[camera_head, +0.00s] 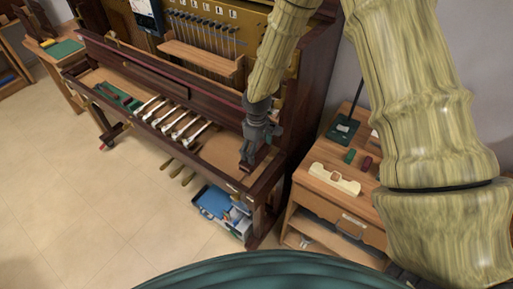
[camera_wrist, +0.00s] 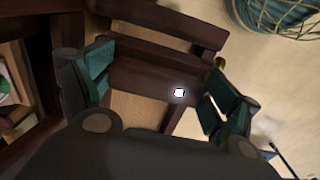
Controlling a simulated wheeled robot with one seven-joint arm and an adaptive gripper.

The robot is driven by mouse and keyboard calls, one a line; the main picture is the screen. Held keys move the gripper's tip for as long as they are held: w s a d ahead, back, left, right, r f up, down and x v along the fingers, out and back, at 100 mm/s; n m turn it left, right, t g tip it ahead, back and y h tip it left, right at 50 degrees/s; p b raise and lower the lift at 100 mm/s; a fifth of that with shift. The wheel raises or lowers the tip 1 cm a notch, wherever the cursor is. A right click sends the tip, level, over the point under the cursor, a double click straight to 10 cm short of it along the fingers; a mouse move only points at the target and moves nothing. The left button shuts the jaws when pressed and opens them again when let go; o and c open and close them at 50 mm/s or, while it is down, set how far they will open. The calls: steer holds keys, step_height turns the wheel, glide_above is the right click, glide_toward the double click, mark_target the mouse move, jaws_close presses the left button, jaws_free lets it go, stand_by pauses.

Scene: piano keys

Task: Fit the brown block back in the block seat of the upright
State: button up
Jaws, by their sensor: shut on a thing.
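My gripper (camera_head: 249,160) points down over the right end of the upright's (camera_head: 200,150) key bed, close to its front edge. In the wrist view its green-padded fingers (camera_wrist: 160,78) stand at the two ends of the brown block (camera_wrist: 145,78) and are shut on it. The block is dark, glossy and reddish brown, and in the head view it shows only as a small dark piece (camera_head: 261,155) beside the fingers. The block seat is not clear in either view. I cannot tell whether the block touches the key bed.
A wooden side table (camera_head: 318,190) on the right carries a cream-coloured part (camera_head: 334,179) and small green and red items. Several white-topped keys (camera_head: 175,122) lie left on the key bed. A blue bin (camera_head: 213,203) stands on the floor below. The floor at left is clear.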

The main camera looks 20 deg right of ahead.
steer(key=shift+f+b, duration=2.25)
steer(key=shift+f, duration=0.95)
steer(key=shift+f+b, duration=0.75)
steer(key=shift+f, duration=1)
steer(key=shift+f, duration=0.15)
steer(key=o, duration=0.9)
steer(key=shift+o, duration=0.2)
step_height(320, 180, up, 12)
steer(key=shift+a, duration=0.1)
